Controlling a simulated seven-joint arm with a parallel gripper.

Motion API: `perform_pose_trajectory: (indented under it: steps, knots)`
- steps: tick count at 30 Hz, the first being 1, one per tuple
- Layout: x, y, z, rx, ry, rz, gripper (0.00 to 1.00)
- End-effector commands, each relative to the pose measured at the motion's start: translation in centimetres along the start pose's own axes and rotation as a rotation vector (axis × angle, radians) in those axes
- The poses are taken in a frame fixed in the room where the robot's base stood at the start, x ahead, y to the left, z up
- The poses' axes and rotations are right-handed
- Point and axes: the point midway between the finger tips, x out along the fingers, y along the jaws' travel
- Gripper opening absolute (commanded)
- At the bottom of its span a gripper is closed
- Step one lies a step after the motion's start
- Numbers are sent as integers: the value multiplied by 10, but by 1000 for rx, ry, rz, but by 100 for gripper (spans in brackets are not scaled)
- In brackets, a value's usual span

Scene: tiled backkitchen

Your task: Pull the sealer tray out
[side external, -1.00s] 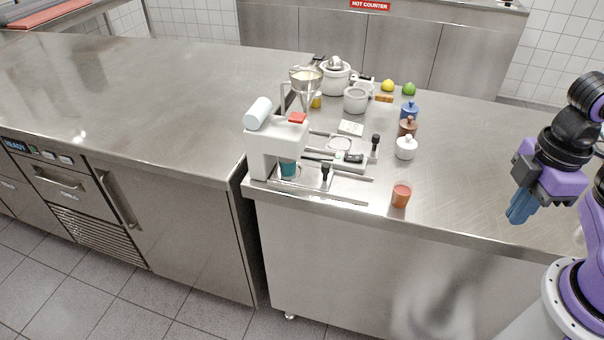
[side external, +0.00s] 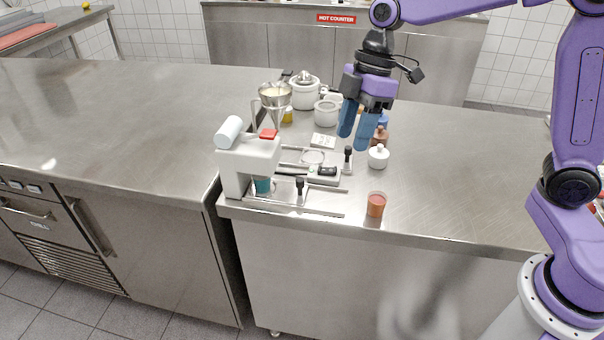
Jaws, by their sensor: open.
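The white cup sealer (side external: 248,160) with a white roll and red top stands at the counter's left front. Its metal tray (side external: 277,188) lies low at its base, with a teal cup (side external: 262,185) under the sealer head. A black-knobbed upright handle (side external: 300,188) stands at the tray's right end. My gripper (side external: 355,140) is open and empty, with blue fingers pointing down. In the picture it is just above a second black knob (side external: 348,156), behind and right of the sealer tray. Its exact height cannot be told.
A white lidded jar (side external: 378,157) and brown jar (side external: 381,135) stand close right of my fingers. An orange-red cup (side external: 376,204) is near the front edge. A funnel on a stand (side external: 275,98) and white pots (side external: 304,92) are behind. The counter's right side is clear.

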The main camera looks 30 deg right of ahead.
Motion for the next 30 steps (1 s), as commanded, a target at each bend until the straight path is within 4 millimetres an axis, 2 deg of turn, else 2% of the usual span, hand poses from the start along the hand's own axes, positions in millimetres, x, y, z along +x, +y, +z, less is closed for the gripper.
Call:
perform_pose_trajectory:
  steps: [1,3,6,9,13,17,30]
  knots:
    - [-2,22,-2,-19,22,5,47]
    - [-5,46,-3,-58,51,12,47]
    - [-10,74,-2,-103,84,27,47]
    - [-13,91,0,-135,105,37,47]
    - [-13,100,1,-154,116,44,47]
    - [-2,100,0,-155,116,42,47]
    - [76,102,-8,-154,113,40,47]
